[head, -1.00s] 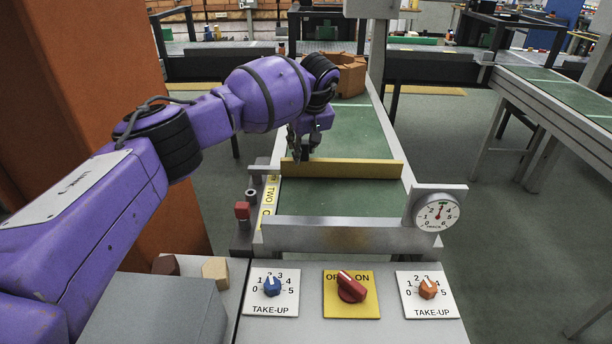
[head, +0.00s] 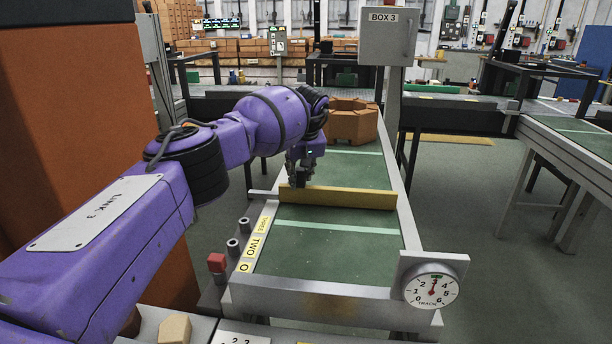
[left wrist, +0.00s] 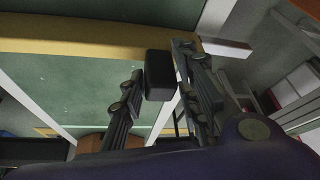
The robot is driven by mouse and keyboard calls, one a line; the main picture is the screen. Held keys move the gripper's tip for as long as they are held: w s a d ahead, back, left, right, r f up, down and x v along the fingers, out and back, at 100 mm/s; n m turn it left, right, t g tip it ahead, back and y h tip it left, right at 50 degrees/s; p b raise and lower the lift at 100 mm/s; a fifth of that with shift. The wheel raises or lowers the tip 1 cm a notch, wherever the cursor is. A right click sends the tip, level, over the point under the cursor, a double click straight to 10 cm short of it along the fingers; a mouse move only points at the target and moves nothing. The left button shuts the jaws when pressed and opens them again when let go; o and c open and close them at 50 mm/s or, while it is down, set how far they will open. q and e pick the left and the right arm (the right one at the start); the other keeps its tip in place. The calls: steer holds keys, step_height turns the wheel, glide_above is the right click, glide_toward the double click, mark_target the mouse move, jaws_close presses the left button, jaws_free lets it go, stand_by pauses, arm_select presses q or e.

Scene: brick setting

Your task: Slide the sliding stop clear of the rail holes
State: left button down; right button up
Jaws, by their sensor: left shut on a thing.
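The sliding stop (head: 345,199) is a long yellow bar lying across the green belt, beyond the yellow label strip on the left rail (head: 254,245). My left gripper (head: 299,180) is at the stop's left part, pointing down. In the left wrist view the yellow bar (left wrist: 90,50) runs across the top, and my left gripper (left wrist: 160,90) is shut on the stop's black block-shaped handle (left wrist: 159,75), which sits between the fingers. The rail holes cannot be made out. My right gripper is not in view.
An orange-brown many-sided block (head: 352,121) stands on the belt beyond the stop. A dial (head: 431,287) is at the front right corner. The belt in front of the stop is clear.

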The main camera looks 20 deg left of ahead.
arm_select(q)
steer(key=shift+w+d, duration=0.15)
steer(key=shift+d, duration=0.25)
steer(key=c, duration=1.4)
jaws_free()
steer(key=shift+d, duration=0.1)
steer(key=shift+c, duration=0.2)
steer(key=shift+a, duration=0.25)
steer(key=shift+r, duration=0.1)
steer(key=v, duration=1.2)
